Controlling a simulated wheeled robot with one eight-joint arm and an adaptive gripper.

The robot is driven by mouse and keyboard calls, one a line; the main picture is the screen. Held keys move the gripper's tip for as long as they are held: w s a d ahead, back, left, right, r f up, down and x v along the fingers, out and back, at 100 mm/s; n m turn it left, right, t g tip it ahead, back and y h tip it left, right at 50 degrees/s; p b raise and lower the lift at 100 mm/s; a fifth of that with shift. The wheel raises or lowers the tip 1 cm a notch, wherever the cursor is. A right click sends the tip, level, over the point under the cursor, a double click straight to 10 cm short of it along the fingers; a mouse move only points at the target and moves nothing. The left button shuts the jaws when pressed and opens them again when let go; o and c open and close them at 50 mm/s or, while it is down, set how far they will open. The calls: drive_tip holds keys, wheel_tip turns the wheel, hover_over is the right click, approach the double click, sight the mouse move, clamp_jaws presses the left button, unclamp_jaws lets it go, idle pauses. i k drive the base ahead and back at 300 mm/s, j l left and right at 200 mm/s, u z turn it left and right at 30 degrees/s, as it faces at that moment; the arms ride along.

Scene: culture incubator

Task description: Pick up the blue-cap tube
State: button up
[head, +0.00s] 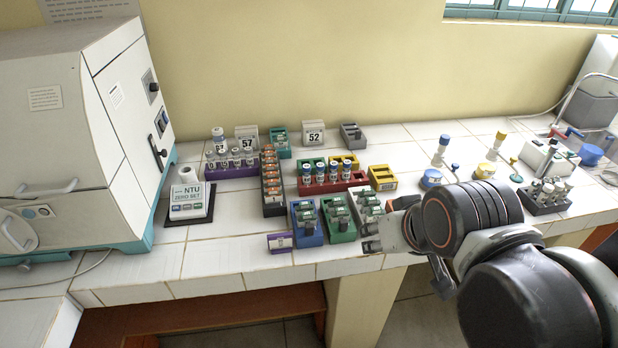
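Several small tubes with blue caps (320,172) stand upright in a row in the red rack (357,178) at mid-bench. A separate taller blue-topped item (443,143), possibly a tube, stands to the right. I cannot tell which of these is the task's tube. My gripper (371,238) is at the front of the bench, in front of the red rack and beside a white rack (369,202). It looks empty and holds no visible tube. Its fingers are small and partly hidden, so their opening is unclear.
Blue (306,232) and green (339,230) racks stand left of my gripper. A purple rack (216,173), a black rack (273,208) and a meter (187,201) are farther left. A large incubator (100,120) fills the left. Bare tiles lie around the front edge.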

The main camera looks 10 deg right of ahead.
sight(306, 167)
drive_tip(key=i+j+z, duration=0.3)
drive_tip(key=j, duration=0.3)
drive_tip(key=i+j+z, duration=0.15)
drive_tip(key=i+j, duration=0.15)
drive_tip(key=i+j+z, duration=0.15)
drive_tip(key=j, duration=0.2)
drive_tip(key=i+j+z, duration=0.15)
drive_tip(key=j, duration=0.2)
